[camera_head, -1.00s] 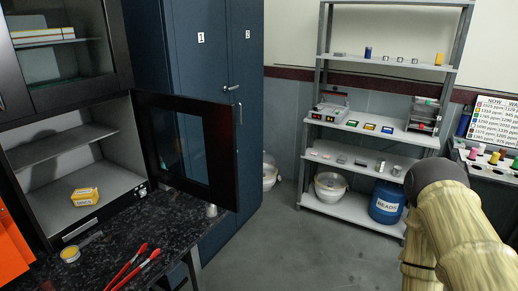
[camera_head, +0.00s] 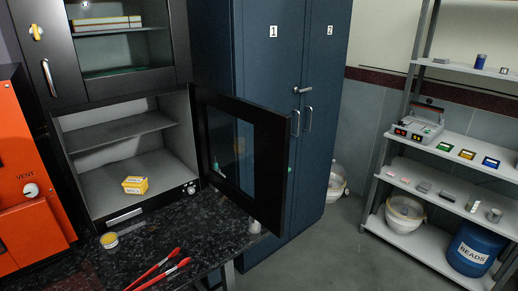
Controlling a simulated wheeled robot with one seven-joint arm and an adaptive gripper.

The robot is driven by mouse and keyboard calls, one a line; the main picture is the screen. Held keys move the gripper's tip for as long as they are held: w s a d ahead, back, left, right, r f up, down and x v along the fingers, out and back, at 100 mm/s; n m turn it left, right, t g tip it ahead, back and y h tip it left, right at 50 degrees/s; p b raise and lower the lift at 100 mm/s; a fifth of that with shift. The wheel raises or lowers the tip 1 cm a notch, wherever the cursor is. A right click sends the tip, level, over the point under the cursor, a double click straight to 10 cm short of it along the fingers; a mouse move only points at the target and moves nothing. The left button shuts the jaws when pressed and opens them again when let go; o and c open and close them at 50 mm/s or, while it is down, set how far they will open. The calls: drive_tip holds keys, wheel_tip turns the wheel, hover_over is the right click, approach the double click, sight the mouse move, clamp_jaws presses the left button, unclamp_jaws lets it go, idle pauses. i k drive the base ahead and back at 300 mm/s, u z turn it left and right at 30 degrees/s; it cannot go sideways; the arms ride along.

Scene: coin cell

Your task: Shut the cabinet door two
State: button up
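A tall blue cabinet stands behind the counter. Its door marked 1 (camera_head: 265,70) is on the left and its door marked 2 (camera_head: 329,75) is on the right. A lever handle (camera_head: 303,89) and upright bar handles (camera_head: 308,119) sit near where the two doors meet. I cannot tell whether door two is flush or slightly ajar. My gripper is not in view.
A black glass-framed door (camera_head: 268,165) of the black cabinet stands open, covering part of the blue cabinet. The dark counter (camera_head: 205,220) holds red-handled tools (camera_head: 160,270). A shelf rack (camera_head: 440,160) stands right; grey floor (camera_head: 335,250) lies between.

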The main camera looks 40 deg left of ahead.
sight(272, 127)
drive_tip(key=i, duration=2.45)
drive_tip(key=u, duration=3.2)
